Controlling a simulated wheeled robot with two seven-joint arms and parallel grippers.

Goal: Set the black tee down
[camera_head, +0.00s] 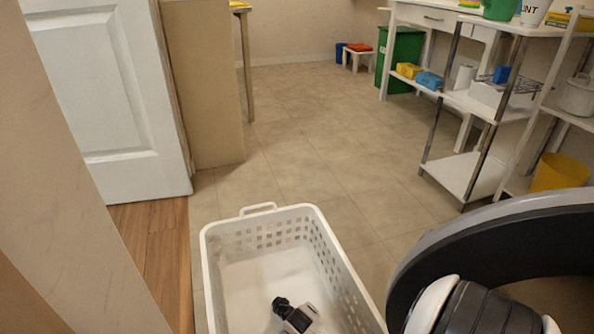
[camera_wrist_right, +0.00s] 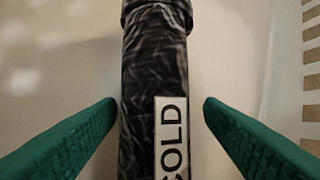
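The black tee (camera_wrist_right: 152,65) is a dark, wrinkled roll in the right wrist view, with a white label reading "COLD" on it. It lies on a pale surface. My right gripper (camera_wrist_right: 158,102) has its two green fingers on either side of the roll. They stand apart, with a thin gap between each finger and the cloth. In the head view, a small black and white shape (camera_head: 294,314) shows low inside the white laundry basket (camera_head: 218,262); I cannot tell whether it is tee or gripper. My left gripper is out of view.
Part of my arm fills the lower right of the head view. A white shelf unit (camera_head: 468,178) with a yellow bucket (camera_head: 560,172) stands at the right. A white door (camera_head: 110,90) and a wall close off the left. The tiled floor beyond the basket is clear.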

